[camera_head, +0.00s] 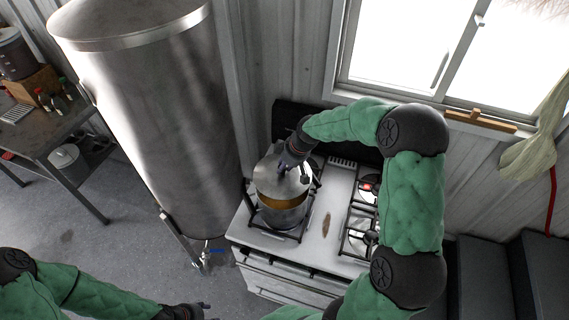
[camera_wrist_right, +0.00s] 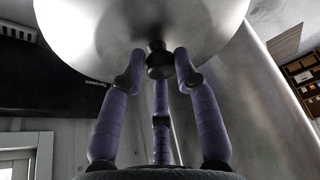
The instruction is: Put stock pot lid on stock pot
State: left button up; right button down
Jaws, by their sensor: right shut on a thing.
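The stock pot (camera_head: 283,217) is a silver pot standing on the left burner of the stove. The stock pot lid (camera_head: 272,178) is a round silver disc over the pot's top; it also fills the top of the right wrist view (camera_wrist_right: 90,30). A golden-brown band shows between the lid's near edge and the pot's front, so the lid does not look fully seated. My right gripper (camera_head: 296,160) is shut on the lid's dark knob (camera_wrist_right: 159,58), with purple fingers around it. My left gripper (camera_head: 194,308) is low at the bottom edge, away from the stove; its fingers are unclear.
The white stove (camera_head: 320,225) has more burner grates (camera_head: 362,232) to the right. A tall steel tank (camera_head: 160,120) stands close on the left. A window (camera_head: 440,50) and wall are behind. A dark table (camera_head: 45,130) with bottles is at far left.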

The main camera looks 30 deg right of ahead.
aim_at(286, 173)
jog(key=shift+w+d+f, duration=0.15)
jog(key=shift+w+d, duration=0.05)
jog(key=shift+w, duration=0.15)
jog(key=shift+s+a+f+b, duration=0.1)
jog(key=shift+s+f+b, duration=0.1)
jog(key=shift+f+b, duration=0.65)
jog(key=shift+w+f+b, duration=0.1)
jog(key=shift+f+b, duration=2)
jog(key=shift+f, duration=0.1)
jog(key=shift+r, duration=0.1)
jog(key=shift+f+b, duration=0.8)
jog(key=shift+b, duration=0.7)
dwell(0.4)
jog(key=c, duration=0.8)
grip_release()
jog(key=shift+c, duration=0.2)
